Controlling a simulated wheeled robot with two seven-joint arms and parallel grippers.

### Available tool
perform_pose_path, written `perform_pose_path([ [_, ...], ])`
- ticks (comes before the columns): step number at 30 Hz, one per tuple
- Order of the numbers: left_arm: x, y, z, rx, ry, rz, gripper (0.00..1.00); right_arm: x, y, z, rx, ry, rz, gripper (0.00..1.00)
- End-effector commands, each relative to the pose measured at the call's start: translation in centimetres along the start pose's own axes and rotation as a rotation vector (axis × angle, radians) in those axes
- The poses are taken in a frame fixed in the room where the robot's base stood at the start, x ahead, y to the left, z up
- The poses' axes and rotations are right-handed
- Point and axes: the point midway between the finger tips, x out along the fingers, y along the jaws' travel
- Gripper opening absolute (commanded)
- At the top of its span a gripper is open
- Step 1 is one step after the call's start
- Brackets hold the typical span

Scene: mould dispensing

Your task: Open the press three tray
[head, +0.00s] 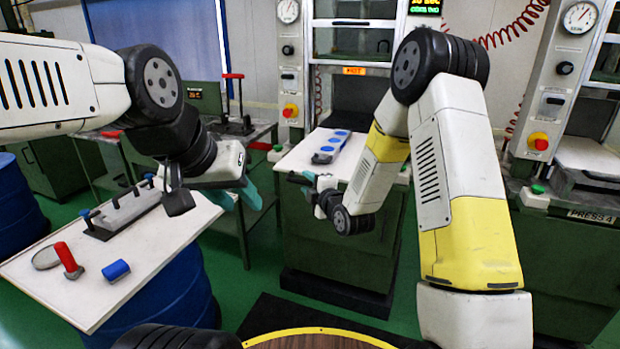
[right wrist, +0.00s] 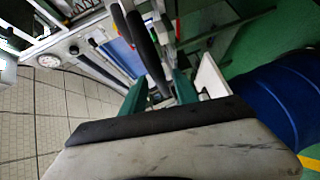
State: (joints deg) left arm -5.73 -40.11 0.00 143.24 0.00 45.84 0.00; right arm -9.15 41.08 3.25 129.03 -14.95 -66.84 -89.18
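The middle press (head: 352,45) stands behind my right arm, and no number for it is readable. Its pale tray (head: 297,158) juts out at the front, bearing a grey mould with blue round tops (head: 330,147). My right gripper (head: 303,184) is in front of the tray's front left part, and I cannot tell whether it touches it. In the right wrist view its green fingers (right wrist: 160,94) are apart, with dark rods beyond them. My left gripper (head: 238,196) has its teal fingers apart, hanging empty between the left table and the middle press.
A white table (head: 150,255) at left carries a dark rack, a red-handled tool and a blue cylinder. Blue drums (head: 35,215) stand beside and under it. A press labelled PRESS 4 (head: 580,170) is at right. Green floor shows between table and middle press.

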Motion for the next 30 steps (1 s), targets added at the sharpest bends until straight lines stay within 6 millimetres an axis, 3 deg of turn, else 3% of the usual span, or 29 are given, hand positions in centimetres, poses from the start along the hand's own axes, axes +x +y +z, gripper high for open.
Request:
perform_pose_path([
  [13,0.0,0.0,0.0,0.000,0.000,0.000,0.36,-6.8,0.2,-0.1,-0.001,0.001,0.002,0.36],
  [26,0.0,0.0,0.0,0.000,0.000,0.000,0.36,-7.5,0.3,-0.1,0.001,0.001,0.003,0.36],
  [30,0.0,0.0,0.0,0.000,0.000,0.000,0.36,-7.7,1.5,0.6,0.057,-0.022,-0.030,0.36],
])
